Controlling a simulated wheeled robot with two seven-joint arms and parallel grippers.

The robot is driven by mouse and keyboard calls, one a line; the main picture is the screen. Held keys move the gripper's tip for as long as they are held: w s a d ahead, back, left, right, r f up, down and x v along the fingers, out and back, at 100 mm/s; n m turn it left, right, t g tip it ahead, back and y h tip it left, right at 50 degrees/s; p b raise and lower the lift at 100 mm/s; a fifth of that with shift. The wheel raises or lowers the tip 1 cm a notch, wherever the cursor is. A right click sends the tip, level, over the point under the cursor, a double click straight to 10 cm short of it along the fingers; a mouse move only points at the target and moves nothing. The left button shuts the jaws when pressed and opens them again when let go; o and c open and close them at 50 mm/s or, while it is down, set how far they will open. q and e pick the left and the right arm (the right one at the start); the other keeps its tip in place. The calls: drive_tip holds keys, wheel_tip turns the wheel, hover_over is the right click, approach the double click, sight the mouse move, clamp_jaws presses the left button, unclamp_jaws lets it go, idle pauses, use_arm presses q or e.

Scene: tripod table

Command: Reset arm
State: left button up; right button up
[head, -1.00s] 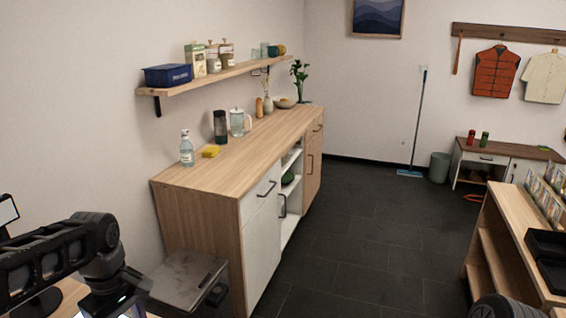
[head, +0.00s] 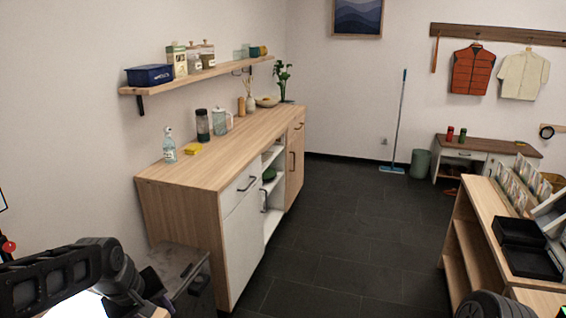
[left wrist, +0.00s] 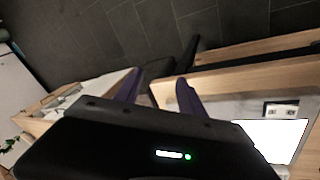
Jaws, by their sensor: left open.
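In the left wrist view my left gripper (left wrist: 158,92) has its two dark purple fingers apart, with nothing between them. Beyond the fingers are the dark tiled floor and a wooden edge. My right gripper is in neither current view. A dark rounded part, probably of my right arm, shows at the bottom right of the head view.
A wooden counter (head: 215,165) with a bottle, yellow sponge and jars stands left. A grey bin-like box (head: 180,275) is beside my left arm. A wooden shelf unit (head: 480,215) with black trays stands right. Dark floor (head: 345,235) between them is clear.

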use_arm(q)
drive_tip(key=d+f+m+t+h, duration=0.1)
drive_tip(key=d+f+m, duration=0.2)
drive_tip(key=d+f, duration=0.45)
drive_tip(key=d+f+m+h, duration=0.15)
drive_tip(key=d+f, duration=0.35)
drive_tip(key=f, duration=0.5)
drive_tip(key=s+d+f+g, duration=0.1)
drive_tip(key=s+d+f, duration=0.2)
drive_tip(key=s+f, duration=0.2)
drive_tip(key=s+d+f+m+g+p, duration=0.1)
drive_tip(key=s+f, duration=0.4)
drive_tip(key=s, duration=0.5)
drive_tip(key=s+d+f+m+g, duration=0.1)
drive_tip(key=s+d+f+g, duration=0.1)
drive_tip(key=s+d+f, duration=0.2)
drive_tip(key=s+f, duration=0.1)
drive_tip(key=s, duration=0.2)
drive_tip(key=shift+s+d+f+h, duration=0.15)
drive_tip(key=shift+s+d+h, duration=0.2)
drive_tip(key=shift+s, duration=0.05)
